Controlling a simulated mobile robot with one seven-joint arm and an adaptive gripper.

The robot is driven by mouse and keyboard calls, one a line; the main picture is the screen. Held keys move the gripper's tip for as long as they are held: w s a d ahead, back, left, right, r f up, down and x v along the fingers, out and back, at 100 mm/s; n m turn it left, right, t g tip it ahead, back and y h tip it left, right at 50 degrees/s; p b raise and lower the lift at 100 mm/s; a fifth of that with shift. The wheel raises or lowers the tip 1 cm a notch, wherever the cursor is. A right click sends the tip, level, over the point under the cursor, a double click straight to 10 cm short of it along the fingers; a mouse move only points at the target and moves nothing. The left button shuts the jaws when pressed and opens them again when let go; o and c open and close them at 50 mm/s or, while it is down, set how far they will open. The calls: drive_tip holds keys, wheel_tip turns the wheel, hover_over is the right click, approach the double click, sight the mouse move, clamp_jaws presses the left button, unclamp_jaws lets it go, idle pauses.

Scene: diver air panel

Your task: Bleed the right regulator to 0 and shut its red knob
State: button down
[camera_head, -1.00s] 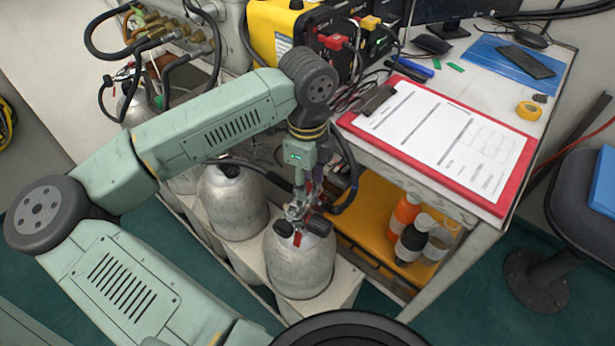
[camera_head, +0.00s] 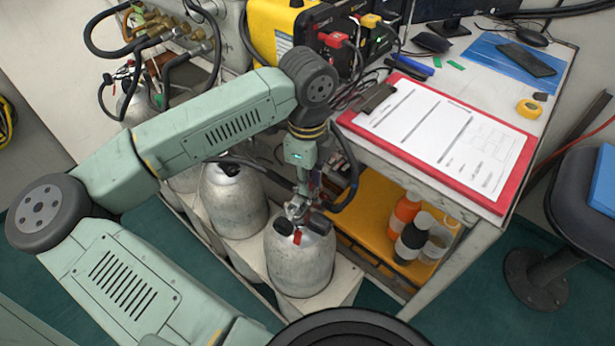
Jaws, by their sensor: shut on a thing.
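The right regulator (camera_head: 318,225) sits on top of the front right silver cylinder (camera_head: 300,265). Black rounded parts show on both sides of its silver body. A small red piece (camera_head: 297,237) hangs at its front; I cannot tell if it is the red knob. My gripper (camera_head: 297,209) points down at the regulator from above and is shut on a part of it. The fingers hide which part they hold. The regulator's gauge reading cannot be made out.
A second silver cylinder (camera_head: 233,200) stands to the left on the same rack. A black hose (camera_head: 349,185) runs down beside my wrist. The bench with a red clipboard (camera_head: 440,135) is close on the right, with bottles (camera_head: 410,240) on a yellow shelf below it.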

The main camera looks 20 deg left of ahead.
drive_tip(key=shift+f+b, duration=0.15)
drive_tip(key=shift+b, duration=0.35)
drive_tip(key=shift+f+m+b, duration=0.15)
drive_tip(key=shift+m+b, duration=0.55)
drive_tip(key=shift+b, duration=0.2)
drive_tip(key=m+b, duration=0.2)
drive_tip(key=b, duration=0.1)
drive_tip(key=m+b, duration=0.6)
drive_tip(key=shift+m, duration=0.4)
drive_tip(key=m+b, duration=0.2)
drive_tip(key=m, duration=0.3)
drive_tip(key=shift+r, duration=0.2)
drive_tip(key=m+b, duration=0.1)
drive_tip(key=m, duration=0.5)
drive_tip(key=shift+r+b, duration=0.1)
drive_tip(key=shift+b, duration=0.25)
drive_tip(key=c, duration=1.5)
unclamp_jaws()
